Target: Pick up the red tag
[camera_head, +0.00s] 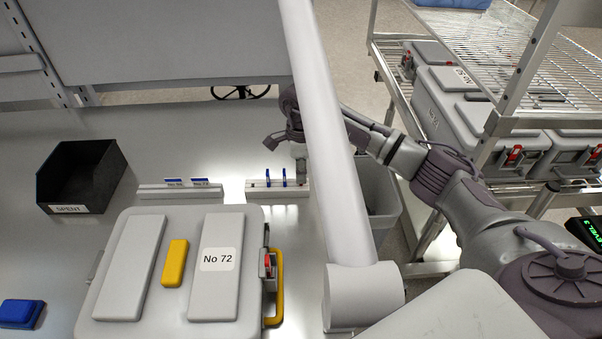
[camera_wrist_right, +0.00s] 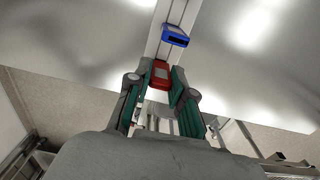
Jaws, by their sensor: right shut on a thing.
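The red tag (camera_wrist_right: 160,74) sits between the green-padded fingers of my right gripper (camera_wrist_right: 158,88) in the right wrist view, and the fingers are shut on it. It lines up with the pale rail (camera_wrist_right: 181,12); I cannot tell whether it still touches the rail. In the head view my right gripper (camera_head: 286,147) is over the rail (camera_head: 294,194) from behind, and I cannot make out the red tag there. My left gripper is not in view.
Blue tags (camera_head: 268,177) stand in the same rail; one shows close ahead in the wrist view (camera_wrist_right: 175,36). Another rail (camera_head: 180,192) lies left. A grey case (camera_head: 145,322) marked No 72 is in front. A black SPENT bin (camera_head: 95,178) stands left, a grey bin (camera_head: 384,215) right.

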